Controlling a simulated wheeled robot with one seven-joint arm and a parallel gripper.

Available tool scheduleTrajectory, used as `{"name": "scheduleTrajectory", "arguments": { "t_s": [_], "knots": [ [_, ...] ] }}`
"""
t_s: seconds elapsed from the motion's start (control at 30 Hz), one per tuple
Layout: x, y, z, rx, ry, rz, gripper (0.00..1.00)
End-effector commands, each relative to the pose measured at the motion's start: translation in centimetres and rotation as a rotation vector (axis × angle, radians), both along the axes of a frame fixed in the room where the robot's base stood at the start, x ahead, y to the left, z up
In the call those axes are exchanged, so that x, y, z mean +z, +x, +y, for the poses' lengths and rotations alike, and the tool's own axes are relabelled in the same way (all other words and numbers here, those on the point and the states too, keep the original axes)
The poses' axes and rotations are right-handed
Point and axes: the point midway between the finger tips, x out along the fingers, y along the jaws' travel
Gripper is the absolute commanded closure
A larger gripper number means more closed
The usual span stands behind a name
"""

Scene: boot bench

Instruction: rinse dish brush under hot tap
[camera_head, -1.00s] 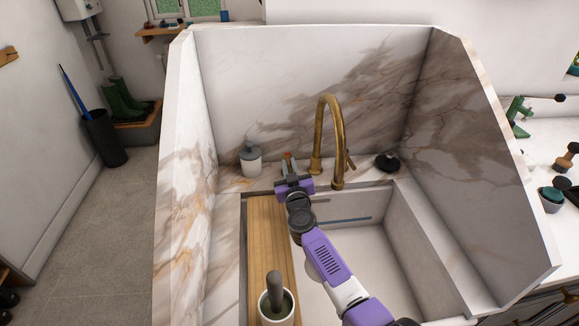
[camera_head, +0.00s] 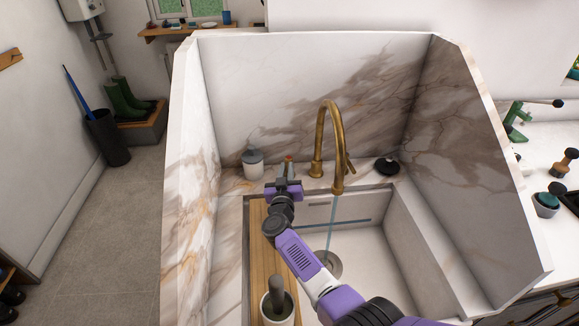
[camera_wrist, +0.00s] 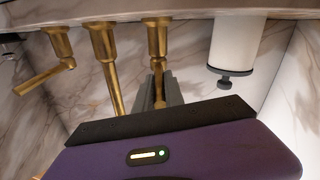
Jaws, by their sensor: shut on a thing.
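The brass tap (camera_head: 322,145) arches over the sink, and a thin bluish stream of water (camera_head: 332,215) runs from its spout into the basin. My gripper (camera_head: 287,180) is at the back of the sink, left of the spout. In the wrist view its grey fingers (camera_wrist: 160,92) are shut on a brass tap lever (camera_wrist: 158,72). A red-orange tip of this lever (camera_head: 289,158) shows in the head view. A grey handle (camera_head: 276,285), likely the dish brush's, stands upright in a white pot (camera_head: 279,317) at the front left. Its head is hidden.
A slatted wooden board (camera_head: 257,225) lies along the sink's left side, under the pot. A soap dispenser (camera_head: 253,165) stands left of my gripper, and a black round thing (camera_head: 387,166) right of the tap. High marble walls enclose the sink. The basin's right side (camera_head: 375,255) is clear.

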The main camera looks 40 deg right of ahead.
Motion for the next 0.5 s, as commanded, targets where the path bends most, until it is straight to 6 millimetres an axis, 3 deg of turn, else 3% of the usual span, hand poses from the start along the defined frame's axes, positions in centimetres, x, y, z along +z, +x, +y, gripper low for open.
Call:
{"name": "scheduleTrajectory", "arguments": {
  "t_s": [0.47,0.5],
  "knots": [
    [-0.06,0.11,0.21,-0.051,0.001,0.0,1.0],
    [-0.07,0.11,0.22,-0.051,0.001,-0.001,0.79]
  ]
}}
